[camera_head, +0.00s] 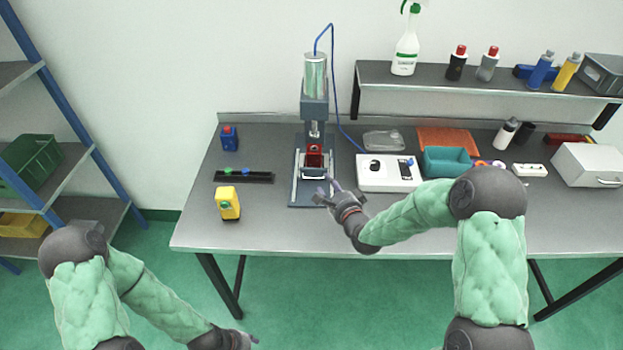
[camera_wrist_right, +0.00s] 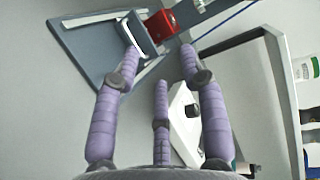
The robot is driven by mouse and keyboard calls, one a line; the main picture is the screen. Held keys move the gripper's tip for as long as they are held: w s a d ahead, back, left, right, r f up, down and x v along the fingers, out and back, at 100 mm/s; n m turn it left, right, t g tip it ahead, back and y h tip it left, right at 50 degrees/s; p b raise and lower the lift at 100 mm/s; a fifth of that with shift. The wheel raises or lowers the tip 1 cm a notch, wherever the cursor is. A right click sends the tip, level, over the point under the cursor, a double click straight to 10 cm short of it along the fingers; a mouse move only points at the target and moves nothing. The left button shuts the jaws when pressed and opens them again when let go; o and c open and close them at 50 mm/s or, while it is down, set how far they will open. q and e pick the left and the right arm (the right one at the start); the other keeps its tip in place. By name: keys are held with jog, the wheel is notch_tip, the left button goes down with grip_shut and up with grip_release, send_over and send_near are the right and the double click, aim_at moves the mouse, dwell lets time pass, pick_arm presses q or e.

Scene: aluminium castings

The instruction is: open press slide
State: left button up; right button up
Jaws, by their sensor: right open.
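The press (camera_head: 316,87) stands at the back of the grey table, with a clear cylinder on top and a blue hose. Its slide (camera_head: 313,172), with a pale metal handle, is at the foot of the press. A red block (camera_head: 314,155) sits at the slide; it also shows in the wrist view (camera_wrist_right: 160,26). My right gripper (camera_head: 329,190) is open at the front right of the slide. In the wrist view its fingers (camera_wrist_right: 160,58) spread near the slide handle (camera_wrist_right: 139,38); I cannot tell whether one touches it. My left gripper (camera_head: 244,340) hangs low in front of the table, its fingers barely visible.
A yellow container (camera_head: 228,203), a black rail with buttons (camera_head: 244,177) and a blue bottle (camera_head: 229,138) stand left of the press. A white control box (camera_head: 375,184) is close on the right, with a teal bin (camera_head: 447,162) beyond. A shelf (camera_head: 480,80) holds bottles.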

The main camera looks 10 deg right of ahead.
jog(key=f+b, duration=0.4)
jog(key=w+f+b, duration=0.1)
jog(key=f+b, duration=0.1)
jog(key=f, duration=0.1)
jog(key=b+x, duration=0.2)
jog(key=x, duration=0.8)
jog(key=shift+w, duration=0.3)
jog(key=shift+r, duration=0.1)
grip_shut()
